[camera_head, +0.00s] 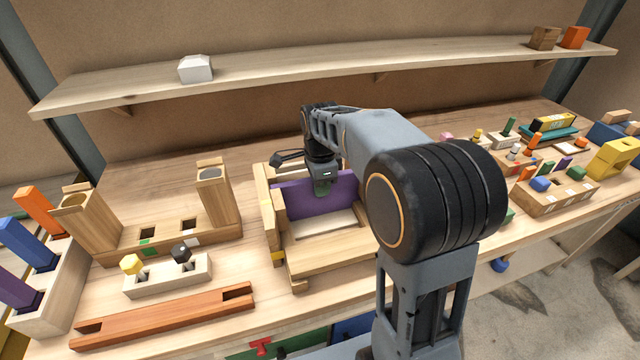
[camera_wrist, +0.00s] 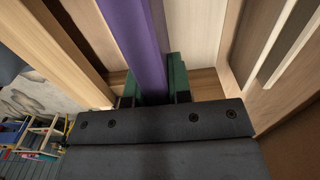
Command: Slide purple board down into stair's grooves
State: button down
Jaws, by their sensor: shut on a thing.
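The purple board (camera_head: 300,202) stands upright on its long edge across the back of the wooden stair (camera_head: 318,254), between its side walls. My gripper (camera_head: 323,186) is shut on the board's upper edge from above, near its middle. In the wrist view the purple board (camera_wrist: 140,40) runs between the green fingertips (camera_wrist: 152,84). Pale wooden parts of the stair flank the board there. My arm hides the stair's right side in the head view. I cannot tell whether the board's ends sit in the grooves.
A block with two wooden posts (camera_head: 165,238), a small peg block (camera_head: 168,277) and a reddish-brown bar (camera_head: 165,318) lie left of the stair. Several small toys and a peg block (camera_head: 556,198) stand to the right. A shelf (camera_head: 330,66) runs above the back.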

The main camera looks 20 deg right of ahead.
jog(key=c, duration=1)
grip_release()
jog(key=shift+o, duration=0.2)
notch_tip(320, 180, up, 14)
jog(key=p, duration=0.1)
jog(key=shift+p, duration=0.35)
jog(key=shift+f, duration=0.1)
